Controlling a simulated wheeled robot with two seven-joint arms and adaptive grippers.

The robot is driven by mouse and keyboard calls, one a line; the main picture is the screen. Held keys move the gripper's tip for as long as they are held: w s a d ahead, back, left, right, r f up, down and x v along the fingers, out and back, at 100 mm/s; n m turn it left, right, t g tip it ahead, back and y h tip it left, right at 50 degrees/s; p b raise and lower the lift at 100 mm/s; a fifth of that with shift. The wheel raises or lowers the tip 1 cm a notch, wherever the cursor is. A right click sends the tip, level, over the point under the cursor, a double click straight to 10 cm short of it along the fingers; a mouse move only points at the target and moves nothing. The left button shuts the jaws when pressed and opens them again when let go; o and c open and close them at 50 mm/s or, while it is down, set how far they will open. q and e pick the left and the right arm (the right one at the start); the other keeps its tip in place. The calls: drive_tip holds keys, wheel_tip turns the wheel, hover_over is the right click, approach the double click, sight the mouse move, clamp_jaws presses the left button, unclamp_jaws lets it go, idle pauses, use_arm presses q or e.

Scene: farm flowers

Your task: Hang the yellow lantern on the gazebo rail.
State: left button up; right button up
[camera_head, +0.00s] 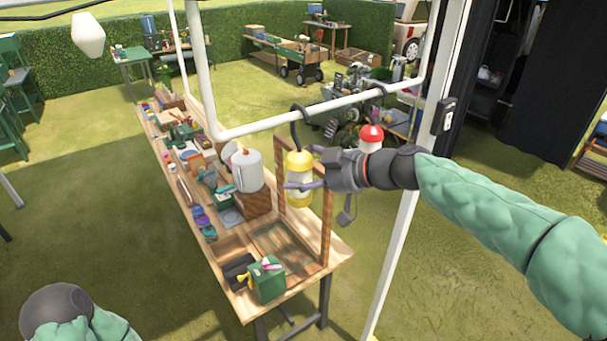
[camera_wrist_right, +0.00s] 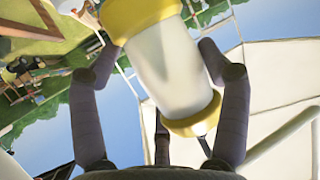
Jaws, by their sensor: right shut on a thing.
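The yellow lantern (camera_head: 299,193) has yellow caps and a pale, clear-looking body, and it is upright. My right gripper (camera_head: 303,168) is shut on it from the right. In the right wrist view the lantern (camera_wrist_right: 172,62) lies tilted between the dark fingers of the gripper (camera_wrist_right: 158,65). The lantern's black hook (camera_head: 296,128) rises to the white gazebo rail (camera_head: 260,125), and its curved top overlaps the rail. I cannot tell whether the hook rests on it. My left gripper is not in view; only part of my left arm shows at lower left.
A red-topped lantern (camera_head: 371,133) hangs farther right along the rail. A white gazebo post (camera_head: 398,235) stands at right. Below is a wooden workbench (camera_head: 333,262) with a white watering can (camera_head: 247,170), a wooden frame (camera_head: 327,225) and a green box (camera_head: 267,284).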

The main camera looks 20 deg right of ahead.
drive_tip(key=shift+a+f, duration=0.1)
drive_tip(key=shift+f, duration=0.3)
drive_tip(key=o, duration=1.6)
drive_tip(key=shift+o, duration=0.2)
drive_tip(key=shift+r, duration=0.1)
drive_tip(key=shift+r, duration=0.1)
drive_tip(key=shift+c, duration=0.6)
drive_tip(key=shift+s+d, duration=0.1)
drive_tip(key=shift+d, duration=0.1)
drive_tip(key=shift+s+d+b, duration=0.25)
drive_tip(key=shift+d+b, duration=0.05)
drive_tip(key=shift+b, duration=0.3)
drive_tip(key=s+d+f+b, duration=0.1)
drive_tip(key=s+d+b, duration=0.8)
drive_tip(key=b, duration=0.1)
drive_tip(key=shift+s+f, duration=0.15)
drive_tip(key=shift+f, duration=0.05)
